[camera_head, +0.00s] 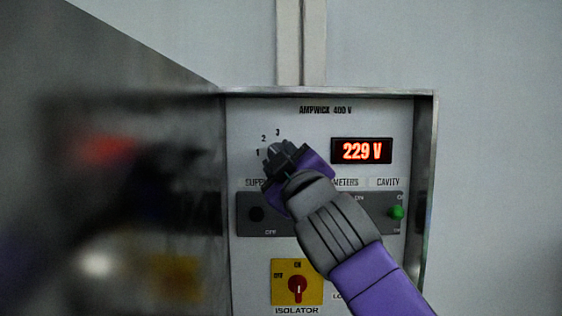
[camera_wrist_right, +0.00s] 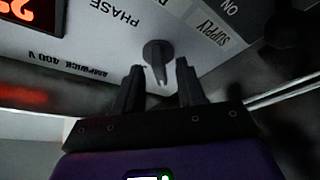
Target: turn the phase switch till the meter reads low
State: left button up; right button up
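The phase switch (camera_wrist_right: 158,54) is a dark grey knob with a bar handle on the panel. In the right wrist view it stands at and between the tips of my right gripper (camera_wrist_right: 160,76). The two fingers are apart, with a gap showing on each side of the handle, so the gripper is open. In the head view my right gripper (camera_head: 283,157) covers most of the switch, beside the marks 1, 2 and 3. The meter (camera_head: 362,151) reads 229 V in red digits. My left gripper is in neither view.
The panel sits in a metal cabinet (camera_head: 433,150) whose shiny door (camera_head: 140,75) stands open at the left and shows blurred reflections. Below are a red isolator switch (camera_head: 297,288) on a yellow plate and a green lamp (camera_head: 397,212) at the right.

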jog(key=b+v, duration=0.3)
jog(key=v, duration=0.4)
jog(key=shift+b, duration=0.35)
jog(key=shift+s, duration=0.1)
